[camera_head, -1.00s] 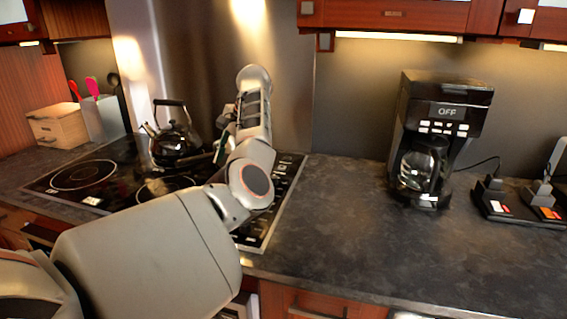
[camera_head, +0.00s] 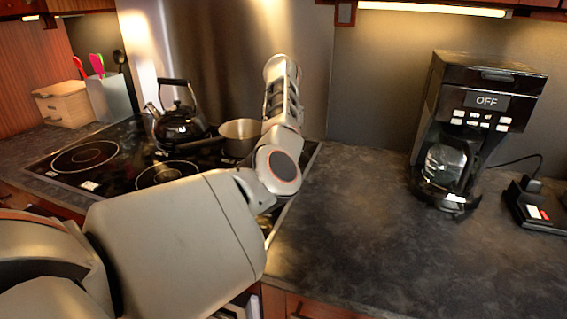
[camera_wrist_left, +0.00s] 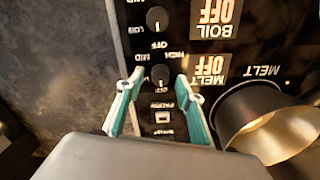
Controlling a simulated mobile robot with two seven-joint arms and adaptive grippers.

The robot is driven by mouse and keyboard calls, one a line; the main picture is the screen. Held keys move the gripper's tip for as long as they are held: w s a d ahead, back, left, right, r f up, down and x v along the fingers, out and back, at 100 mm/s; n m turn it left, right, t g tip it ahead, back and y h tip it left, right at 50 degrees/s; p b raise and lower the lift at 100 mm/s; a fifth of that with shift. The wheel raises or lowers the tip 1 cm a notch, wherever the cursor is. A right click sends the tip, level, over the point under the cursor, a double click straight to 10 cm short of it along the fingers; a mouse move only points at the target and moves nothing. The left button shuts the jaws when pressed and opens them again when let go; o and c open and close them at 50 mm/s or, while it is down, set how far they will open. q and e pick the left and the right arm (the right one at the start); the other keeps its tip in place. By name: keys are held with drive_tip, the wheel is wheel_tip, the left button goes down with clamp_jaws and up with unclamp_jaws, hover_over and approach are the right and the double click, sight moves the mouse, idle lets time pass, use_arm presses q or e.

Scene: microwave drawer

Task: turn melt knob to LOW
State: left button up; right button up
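The melt knob (camera_wrist_left: 160,75) is a small dark dial in the left wrist view, with HIGH and MID printed near it. Beside it the MELT display (camera_wrist_left: 210,72) reads OFF, with its text upside down. My left gripper (camera_wrist_left: 159,79) is open, its two teal-lined fingers on either side of the knob with gaps visible. I cannot tell whether the fingertips are level with the knob or above it. In the head view my left arm reaches over the cooktop's right side, and its gripper is hidden there. My right gripper is not in view.
A second knob (camera_wrist_left: 156,18) sits by the BOIL display (camera_wrist_left: 213,12), which also reads OFF. A saucepan (camera_head: 240,135) stands close to the gripper, also seen in the left wrist view (camera_wrist_left: 247,110). A kettle (camera_head: 180,125) stands farther left. Counter right of the cooktop is clear up to the coffee maker (camera_head: 478,115).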

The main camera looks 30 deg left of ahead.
use_arm(q)
drive_tip(key=shift+f, duration=0.25)
clamp_jaws()
drive_tip(key=shift+m, duration=0.3)
drive_tip(key=m, duration=0.4)
drive_tip(key=shift+r+p, duration=0.15)
drive_tip(key=shift+p, duration=0.15)
drive_tip(key=m+p, duration=0.1)
drive_tip(key=m, duration=0.4)
drive_tip(key=shift+d, duration=0.1)
drive_tip(key=shift+m+p, duration=0.9)
drive_tip(key=shift+m, duration=1.2)
